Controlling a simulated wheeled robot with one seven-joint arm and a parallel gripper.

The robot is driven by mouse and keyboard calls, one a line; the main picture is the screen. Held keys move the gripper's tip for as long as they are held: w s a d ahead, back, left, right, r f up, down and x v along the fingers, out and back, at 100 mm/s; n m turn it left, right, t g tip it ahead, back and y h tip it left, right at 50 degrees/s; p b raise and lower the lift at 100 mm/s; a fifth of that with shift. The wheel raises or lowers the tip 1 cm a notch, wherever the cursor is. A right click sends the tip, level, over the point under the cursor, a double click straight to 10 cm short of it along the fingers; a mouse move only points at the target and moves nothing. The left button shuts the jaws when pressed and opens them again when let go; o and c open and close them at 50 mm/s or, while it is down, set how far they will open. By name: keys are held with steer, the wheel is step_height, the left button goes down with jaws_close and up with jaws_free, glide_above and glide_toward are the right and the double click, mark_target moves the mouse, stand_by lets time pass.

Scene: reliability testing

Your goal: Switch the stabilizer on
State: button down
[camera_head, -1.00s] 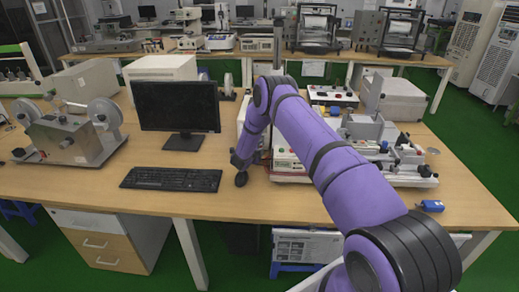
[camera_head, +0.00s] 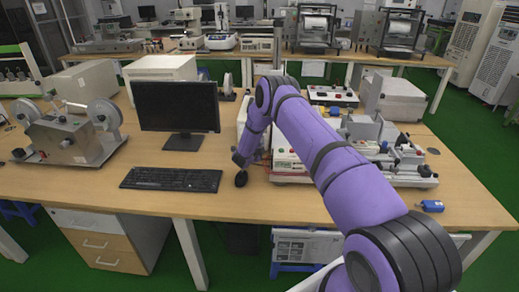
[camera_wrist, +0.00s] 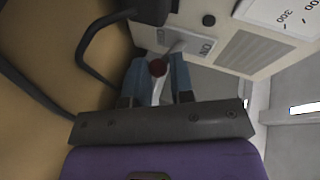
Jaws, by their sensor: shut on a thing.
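The stabilizer is a pale box at the upper right of the wrist view (camera_wrist: 228,30), with a label reading ON and part of a dial. It is mostly hidden behind my arm in the head view (camera_head: 242,116). Its switch, with a dark red round tip (camera_wrist: 157,67), shows between my fingers beside the label. My gripper (camera_wrist: 155,76) has its two blue-grey fingers on either side of this switch and is shut on it. In the head view my arm bends down at the stabilizer, and the fingers are not clear there.
A monitor (camera_head: 177,105) and keyboard (camera_head: 171,179) stand left of my arm. A black mouse (camera_head: 241,179) lies just below my wrist. A bench device (camera_head: 400,165) sits close to the right of my arm. Dark cables cross the left of the wrist view.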

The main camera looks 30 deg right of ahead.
step_height(320, 180, up, 2)
steer(key=n+g+y, duration=0.1)
steer(key=g+y, duration=0.2)
steer(key=shift+r, duration=0.1)
steer(key=shift+w+d+r+n+g+y, duration=0.15)
steer(key=shift+r+g+y, duration=0.2)
steer(key=shift+g+y, duration=0.25)
steer(key=shift+w+d+r+n+g+y, duration=0.1)
steer(key=shift+r+n+g+y, duration=0.2)
steer(key=shift+g, duration=0.45)
steer(key=shift+w+d+r+n+g+y, duration=0.15)
steer(key=shift+r+g+y, duration=0.2)
steer(key=shift+g+y, duration=0.3)
steer(key=c, duration=1)
jaws_free()
steer(key=shift+a, duration=0.1)
steer(key=v, duration=1)
steer(key=shift+r, duration=0.3)
steer(key=shift+a, duration=0.1)
